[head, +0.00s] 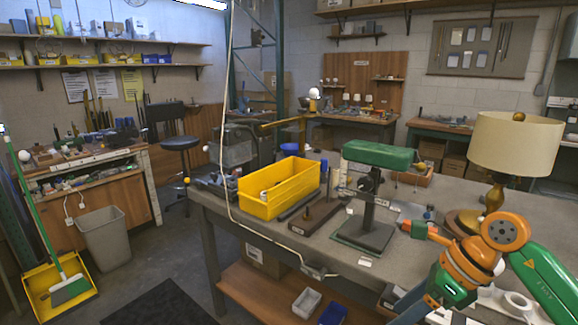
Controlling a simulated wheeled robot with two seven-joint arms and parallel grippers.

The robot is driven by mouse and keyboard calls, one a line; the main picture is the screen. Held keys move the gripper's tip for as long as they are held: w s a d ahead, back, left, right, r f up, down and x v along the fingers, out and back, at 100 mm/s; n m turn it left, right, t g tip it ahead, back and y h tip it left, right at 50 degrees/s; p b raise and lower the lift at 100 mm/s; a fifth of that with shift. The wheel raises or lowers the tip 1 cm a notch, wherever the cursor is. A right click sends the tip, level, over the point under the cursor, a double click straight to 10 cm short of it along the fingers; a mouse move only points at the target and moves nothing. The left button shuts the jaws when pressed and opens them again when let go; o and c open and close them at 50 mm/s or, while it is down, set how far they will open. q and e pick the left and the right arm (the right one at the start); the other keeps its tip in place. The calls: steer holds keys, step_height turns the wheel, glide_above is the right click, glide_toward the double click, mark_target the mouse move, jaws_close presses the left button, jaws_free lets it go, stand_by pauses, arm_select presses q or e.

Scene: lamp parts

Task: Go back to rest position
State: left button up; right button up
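An orange, green and blue arm of mine comes in from the right. It bends at a large orange joint and runs down and left to the bottom edge. My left arm and gripper are not in view. A lamp with a cream shade (515,146) and a gold stem (494,195) stands upright on the workbench (385,262), behind the orange joint. The joint hides part of its base (462,222).
A yellow bin (280,190) stands at the bench's left end. A green-topped stand (378,154) rises mid-bench beside a dark wooden base with a rod (314,218). A grey waste bin (104,238), yellow dustpan (60,287) and broom (40,220) are at left. Open floor lies between.

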steer(key=w+a+f+m+t+y+p, duration=0.1)
steer(key=w+a+f+m+t+y, duration=0.15)
steer(key=a+m+y, duration=0.3)
steer(key=w+a+f+m+t+y, duration=0.1)
steer(key=w+a+m+t+y, duration=0.1)
steer(key=w+a+m+y, duration=0.3)
steer(key=s+d+f+m+t+h+p, duration=0.1)
steer(key=s+d+f+m+t+h, duration=0.2)
steer(key=f+m, duration=0.45)
steer(key=d+f+m+t+h, duration=0.1)
steer(key=d+f+m+h, duration=0.1)
steer(key=f+m+h, duration=0.45)
steer(key=s+d+f+m+t+h+p, duration=0.1)
steer(key=s+d+f+m+t+h, duration=0.15)
steer(key=f+m, duration=0.65)
steer(key=s+d+f+m+g+h, duration=0.3)
steer(key=s+f+m, duration=0.1)
steer(key=s+f, duration=0.6)
steer(key=s+f+m+g, duration=0.3)
steer(key=s+f+g, duration=0.1)
steer(key=s, duration=0.9)
steer(key=s+f+m+g+h, duration=0.1)
steer(key=s+f+m+g, duration=0.2)
steer(key=s, duration=1)
step_height(320, 180, down, 3)
steer(key=shift+s+a+f+g, duration=0.15)
steer(key=shift+s+a+g, duration=0.15)
steer(key=shift+g, duration=0.5)
